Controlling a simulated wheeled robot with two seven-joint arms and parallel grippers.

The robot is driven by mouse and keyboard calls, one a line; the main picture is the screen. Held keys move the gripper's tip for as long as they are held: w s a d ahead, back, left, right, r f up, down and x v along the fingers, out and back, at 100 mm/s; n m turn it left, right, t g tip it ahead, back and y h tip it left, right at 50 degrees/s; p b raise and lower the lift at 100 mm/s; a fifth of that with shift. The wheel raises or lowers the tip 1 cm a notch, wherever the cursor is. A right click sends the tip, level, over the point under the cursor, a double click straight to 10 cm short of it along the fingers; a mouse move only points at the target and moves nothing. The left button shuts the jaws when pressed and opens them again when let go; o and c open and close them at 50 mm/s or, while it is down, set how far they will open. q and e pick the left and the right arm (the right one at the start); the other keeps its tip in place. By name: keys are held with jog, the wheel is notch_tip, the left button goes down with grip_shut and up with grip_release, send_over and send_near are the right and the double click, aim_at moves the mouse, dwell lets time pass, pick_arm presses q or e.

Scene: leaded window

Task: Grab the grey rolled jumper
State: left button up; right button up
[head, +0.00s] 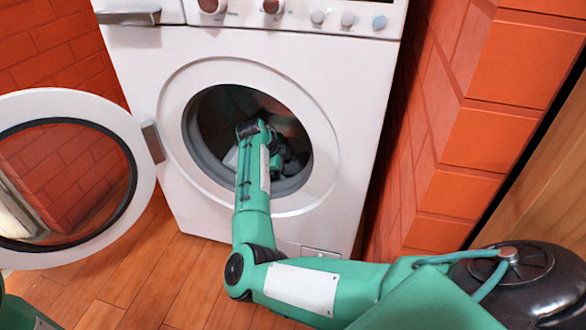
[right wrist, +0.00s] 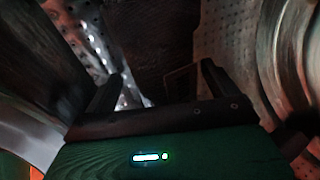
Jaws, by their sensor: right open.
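My right arm reaches through the open round door of the white washing machine (head: 345,75). My right gripper (right wrist: 160,85) is inside the drum (right wrist: 270,50), with its two fingers apart and nothing visibly held between them. In the head view the wrist and hand largely block the drum's inside. I cannot make out the grey rolled jumper for certain. A dark, textured patch (right wrist: 150,35) lies beyond the fingers in the right wrist view, too dim to tell whether it is cloth or drum wall. My left gripper is out of view.
The round glass door (head: 142,180) stands swung open to the left. An orange brick wall (head: 480,130) is close on the right. The wooden floor (head: 130,270) is clear in front.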

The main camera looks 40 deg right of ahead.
jog(key=c, duration=1.2)
jog(key=shift+r, duration=0.15)
